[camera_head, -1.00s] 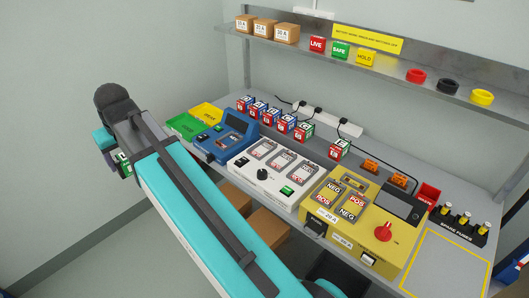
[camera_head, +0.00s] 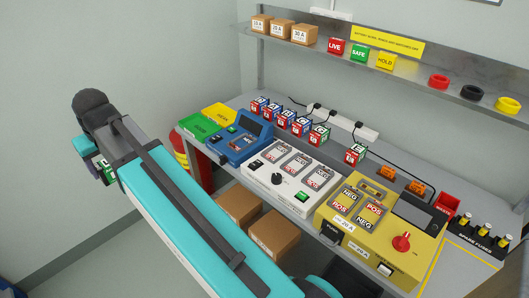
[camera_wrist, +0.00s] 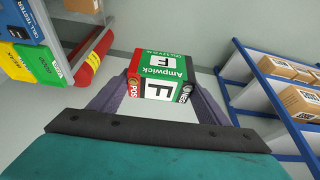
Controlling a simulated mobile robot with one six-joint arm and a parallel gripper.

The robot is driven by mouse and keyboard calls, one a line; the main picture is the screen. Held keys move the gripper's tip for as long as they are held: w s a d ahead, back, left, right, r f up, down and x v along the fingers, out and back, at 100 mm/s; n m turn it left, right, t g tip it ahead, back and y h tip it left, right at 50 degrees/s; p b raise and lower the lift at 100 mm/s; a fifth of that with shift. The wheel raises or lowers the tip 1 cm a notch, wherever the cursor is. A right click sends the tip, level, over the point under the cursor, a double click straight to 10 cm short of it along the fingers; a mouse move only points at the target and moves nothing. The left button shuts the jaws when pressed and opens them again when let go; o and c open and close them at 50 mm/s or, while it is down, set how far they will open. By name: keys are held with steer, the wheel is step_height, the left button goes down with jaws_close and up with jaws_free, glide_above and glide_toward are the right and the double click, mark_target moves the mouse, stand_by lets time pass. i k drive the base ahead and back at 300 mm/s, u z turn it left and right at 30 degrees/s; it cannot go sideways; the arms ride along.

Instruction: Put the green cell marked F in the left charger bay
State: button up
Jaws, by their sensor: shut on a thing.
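The green cell marked F (camera_wrist: 160,72) is held between the two fingers of my gripper (camera_wrist: 160,85). In the wrist view its F label faces the camera, with a red POS end at left and a dark NEG end at right. In the head view the cell (camera_head: 107,170) shows partly beside my arm's end, left of the bench and over the floor.
A blue cell tester (camera_head: 238,142) and green and yellow trays (camera_head: 200,127) are at the bench's left end. Several cells (camera_head: 290,118) stand in a row behind. A shelf (camera_head: 390,75) hangs above. A blue rack (camera_wrist: 270,85) shows in the wrist view.

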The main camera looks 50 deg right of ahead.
mark_target(299, 171)
steer(key=u, duration=0.4)
steer(key=i, duration=1)
steer(key=z, duration=0.15)
